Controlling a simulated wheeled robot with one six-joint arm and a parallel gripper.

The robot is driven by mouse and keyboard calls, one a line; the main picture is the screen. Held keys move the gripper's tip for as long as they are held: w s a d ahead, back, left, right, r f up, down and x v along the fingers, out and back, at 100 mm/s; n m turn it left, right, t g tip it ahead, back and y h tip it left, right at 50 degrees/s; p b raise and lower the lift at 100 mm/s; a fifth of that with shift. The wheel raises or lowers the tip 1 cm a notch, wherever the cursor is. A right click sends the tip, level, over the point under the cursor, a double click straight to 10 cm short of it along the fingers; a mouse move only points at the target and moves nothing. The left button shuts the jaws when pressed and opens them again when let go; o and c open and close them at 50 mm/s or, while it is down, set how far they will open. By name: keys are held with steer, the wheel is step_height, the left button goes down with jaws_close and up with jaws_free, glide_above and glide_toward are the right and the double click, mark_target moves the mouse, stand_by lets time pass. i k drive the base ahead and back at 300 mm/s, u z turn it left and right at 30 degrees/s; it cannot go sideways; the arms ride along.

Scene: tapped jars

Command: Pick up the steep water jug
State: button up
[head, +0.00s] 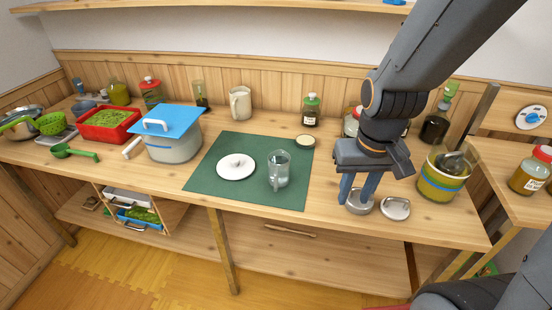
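A clear glass jug (279,170) stands upright on the right part of the green mat (215,185) and seems to hold clear liquid. A pale cream jug (240,102) with a handle stands upright at the back of the counter, behind the mat. I cannot tell from the picture alone which is the steep water jug. My gripper (358,192) points down to the right of the mat, its two fingers apart. It is at a small round metal dish (361,208); whether it touches the dish is unclear. No jug is between the fingers.
A white plate (236,167) lies left of the glass jug. A round metal lid (396,208) and a striped pot (440,185) are right of my gripper. A blue-lidded pot (172,138) stands left of the mat. A dark green bottle (311,110) stands behind.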

mark_target(278, 161)
steer(key=z, duration=1.1)
steer(key=k, duration=0.75)
steer(key=u, duration=1.15)
